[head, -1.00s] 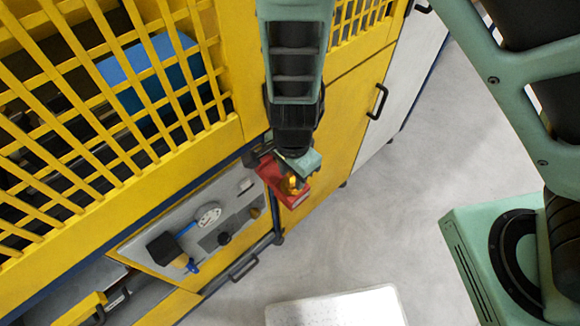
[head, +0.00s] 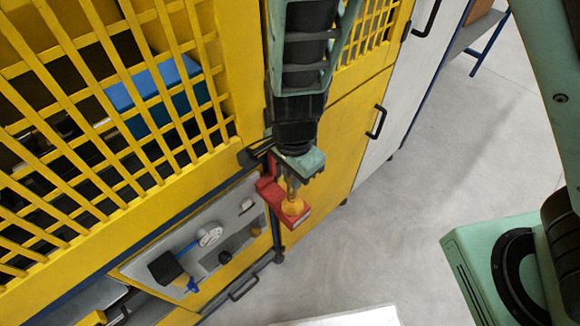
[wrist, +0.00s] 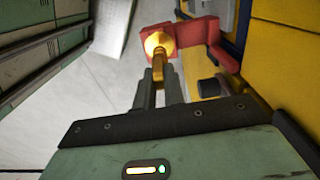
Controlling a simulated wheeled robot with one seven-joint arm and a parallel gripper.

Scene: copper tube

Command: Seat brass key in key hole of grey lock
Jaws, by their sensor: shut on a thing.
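My gripper (head: 296,178) is shut on the brass key (wrist: 160,58), whose narrow part sits between the two grey fingers in the wrist view. A round brass end (head: 293,206) points away from the fingers and shows against a red bracket (head: 272,192). The bracket also shows behind the brass end in the wrist view (wrist: 196,30). I cannot tell whether the brass end touches the bracket or is just in front of it. I cannot pick out the grey lock or its key hole with certainty.
The yellow cabinet (head: 335,150) with mesh doors stands close behind. Open grey floor (head: 420,200) lies to the right.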

